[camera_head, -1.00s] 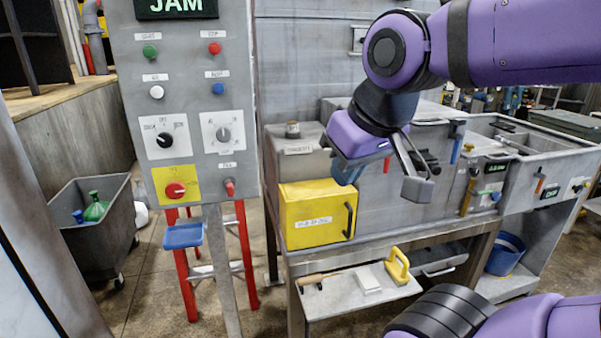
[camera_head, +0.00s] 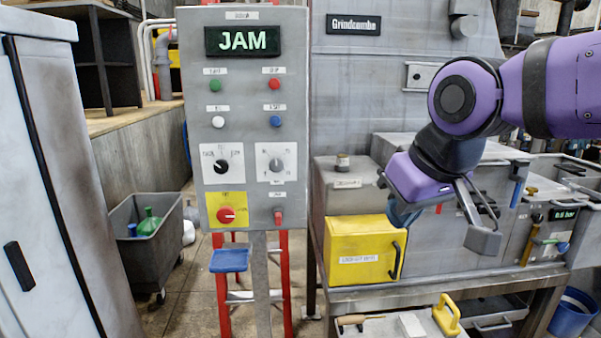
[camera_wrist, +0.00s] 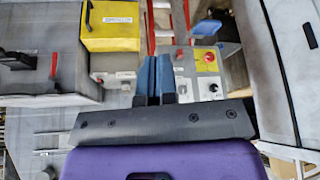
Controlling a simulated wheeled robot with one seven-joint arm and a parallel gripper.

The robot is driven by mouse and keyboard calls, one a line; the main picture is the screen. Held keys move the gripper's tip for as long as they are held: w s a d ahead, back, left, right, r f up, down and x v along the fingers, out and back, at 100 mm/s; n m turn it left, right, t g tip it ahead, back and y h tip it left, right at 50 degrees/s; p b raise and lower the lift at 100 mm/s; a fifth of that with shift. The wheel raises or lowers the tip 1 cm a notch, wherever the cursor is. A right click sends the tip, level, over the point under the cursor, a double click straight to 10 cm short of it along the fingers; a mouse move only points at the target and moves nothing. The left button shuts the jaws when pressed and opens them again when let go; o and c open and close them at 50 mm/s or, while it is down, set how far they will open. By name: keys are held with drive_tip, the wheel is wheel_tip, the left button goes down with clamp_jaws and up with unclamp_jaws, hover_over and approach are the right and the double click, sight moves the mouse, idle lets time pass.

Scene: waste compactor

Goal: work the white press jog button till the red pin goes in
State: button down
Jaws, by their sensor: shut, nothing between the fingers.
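The white button (camera_head: 218,122) is on the left of the grey control panel (camera_head: 245,190), below the green button. The panel's display (camera_head: 243,41) reads JAM. I cannot make out a red pin for certain; a small red upright piece (camera_head: 438,208) shows partly behind my arm. My gripper (camera_head: 403,213) is right of the panel, in front of the machine above the yellow box, well apart from the white button. In the wrist view its two blue fingers (camera_wrist: 155,78) are together and empty, and part of the panel shows beyond them.
The panel also has green (camera_head: 215,85), red (camera_head: 274,83) and blue (camera_head: 276,121) buttons, knobs, and a red knob on yellow (camera_head: 226,215). The yellow box (camera_head: 363,250) sticks out right of the panel. A white cabinet (camera_head: 60,180) is at left.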

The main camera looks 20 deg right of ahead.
sight(218, 122)
drive_tip(key=shift+w, duration=0.1)
drive_tip(key=w+a+r+n+t+y, duration=0.1)
drive_tip(key=w+a+r+n+t, duration=0.1)
drive_tip(key=w, duration=0.5)
drive_tip(key=w+a+r+n+t, duration=0.2)
drive_tip(key=w+n, duration=0.1)
drive_tip(key=w, duration=0.5)
drive_tip(key=w+a+r+n+t+y, duration=0.1)
drive_tip(key=w+a+n+t, duration=0.1)
drive_tip(key=w, duration=0.5)
drive_tip(key=w+a+r+n+t+y, duration=0.1)
drive_tip(key=w+a+n+t+y, duration=0.3)
drive_tip(key=w+a+n, duration=0.4)
drive_tip(key=w+a+y, duration=0.1)
drive_tip(key=w+a, duration=0.5)
drive_tip(key=a, duration=0.1)
drive_tip(key=shift+w+r+y, duration=0.25)
drive_tip(key=shift+w+y, duration=0.05)
drive_tip(key=w+d, duration=0.3)
drive_tip(key=w, duration=0.5)
drive_tip(key=shift+w, duration=0.15)
drive_tip(key=shift+w, duration=0.1)
